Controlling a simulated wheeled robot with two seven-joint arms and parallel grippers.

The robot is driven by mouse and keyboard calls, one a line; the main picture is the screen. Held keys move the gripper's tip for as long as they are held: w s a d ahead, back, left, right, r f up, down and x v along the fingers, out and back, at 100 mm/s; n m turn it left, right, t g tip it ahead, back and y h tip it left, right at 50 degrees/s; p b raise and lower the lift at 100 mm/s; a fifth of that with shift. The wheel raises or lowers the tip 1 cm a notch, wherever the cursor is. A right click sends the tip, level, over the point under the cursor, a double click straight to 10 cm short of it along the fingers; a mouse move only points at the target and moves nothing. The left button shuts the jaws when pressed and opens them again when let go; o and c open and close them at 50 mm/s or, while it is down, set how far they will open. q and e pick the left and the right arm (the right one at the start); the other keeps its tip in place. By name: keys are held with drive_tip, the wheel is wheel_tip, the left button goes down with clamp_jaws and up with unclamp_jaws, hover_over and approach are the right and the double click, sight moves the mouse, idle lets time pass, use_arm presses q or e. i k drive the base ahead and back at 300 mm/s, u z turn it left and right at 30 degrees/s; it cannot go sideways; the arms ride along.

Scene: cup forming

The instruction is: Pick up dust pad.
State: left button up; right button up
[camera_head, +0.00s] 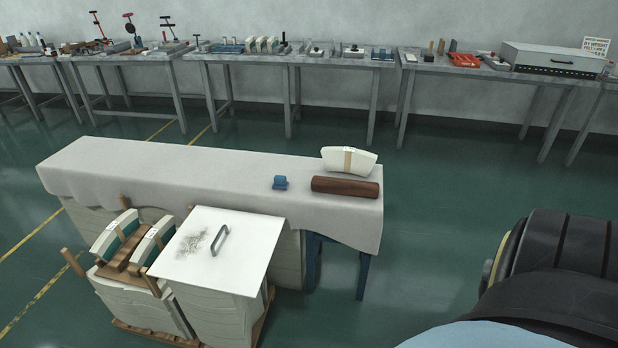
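I cannot tell for sure which thing is the dust pad. A small blue block-like pad (280,183) lies on the cloth-covered table (150,170), left of a brown roll (346,187). A cream curved stack with a tan band (335,158) stands behind the roll. A white square board (190,262) with a grey handle (219,240) lies in front of the table, and a patch of dark dust (203,240) is on it, left of the handle. Neither of my grippers is in view.
Left of the board, banded cream stacks (108,239) sit beside brown wooden blocks (127,258). Workbenches with tools (225,57) line the back wall. The cloth-covered table's left half is bare. Green floor is open right of the table. My own dark body part fills the lower right.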

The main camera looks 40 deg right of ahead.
sight(281, 183)
drive_tip(key=k, duration=0.15)
drive_tip(key=z, duration=1.8)
drive_tip(key=i, duration=0.65)
drive_tip(key=u, duration=0.05)
